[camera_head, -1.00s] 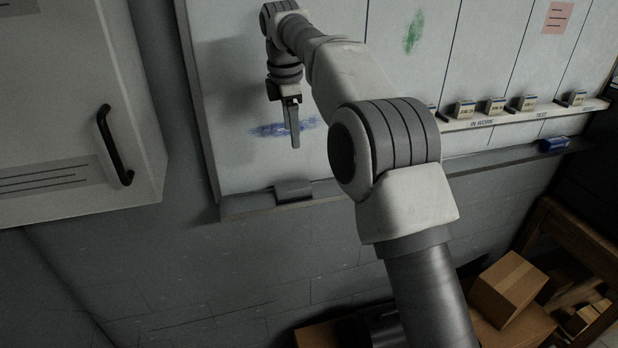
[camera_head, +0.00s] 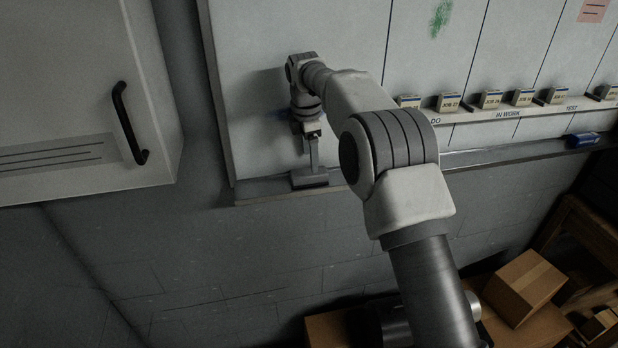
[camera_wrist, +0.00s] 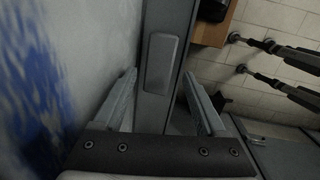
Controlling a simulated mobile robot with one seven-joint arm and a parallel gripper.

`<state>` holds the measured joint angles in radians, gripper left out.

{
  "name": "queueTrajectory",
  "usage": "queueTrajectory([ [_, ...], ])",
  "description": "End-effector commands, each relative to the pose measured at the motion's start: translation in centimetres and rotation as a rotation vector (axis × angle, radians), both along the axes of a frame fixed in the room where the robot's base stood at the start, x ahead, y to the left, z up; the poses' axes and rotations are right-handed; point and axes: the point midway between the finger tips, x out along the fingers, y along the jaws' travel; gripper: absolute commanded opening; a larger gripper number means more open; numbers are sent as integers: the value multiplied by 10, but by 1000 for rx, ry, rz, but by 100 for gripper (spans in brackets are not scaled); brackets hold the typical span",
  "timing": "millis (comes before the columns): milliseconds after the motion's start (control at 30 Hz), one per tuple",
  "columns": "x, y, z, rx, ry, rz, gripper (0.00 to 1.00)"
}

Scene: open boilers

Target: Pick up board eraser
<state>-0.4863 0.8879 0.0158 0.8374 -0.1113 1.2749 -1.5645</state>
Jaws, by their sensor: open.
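The board eraser (camera_head: 309,179) is a grey block lying on the ledge under the whiteboard, near its left end. My gripper (camera_head: 314,166) points down right at the eraser in the head view; whether it touches cannot be told there. In the wrist view the eraser (camera_wrist: 160,62) shows as a rounded grey bar lined up with the gap between my open fingers (camera_wrist: 159,76). The gap is empty, and the eraser seems to lie at or just beyond the fingertips.
The whiteboard (camera_head: 255,60) stands close behind my gripper, with a blue smear (camera_wrist: 35,95) on it. The ledge (camera_head: 480,158) runs right to a blue item (camera_head: 582,139). A wall cabinet (camera_head: 60,90) is at left; cardboard boxes (camera_head: 525,285) sit lower right.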

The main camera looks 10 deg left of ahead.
Motion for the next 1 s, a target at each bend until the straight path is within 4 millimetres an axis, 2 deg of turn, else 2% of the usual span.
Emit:
queueTrajectory([
  [400,5,5,-49,-1,2,0,74],
  [667,5,5,-52,0,0,0,74],
  [1000,5,5,-52,0,0,0,14],
])
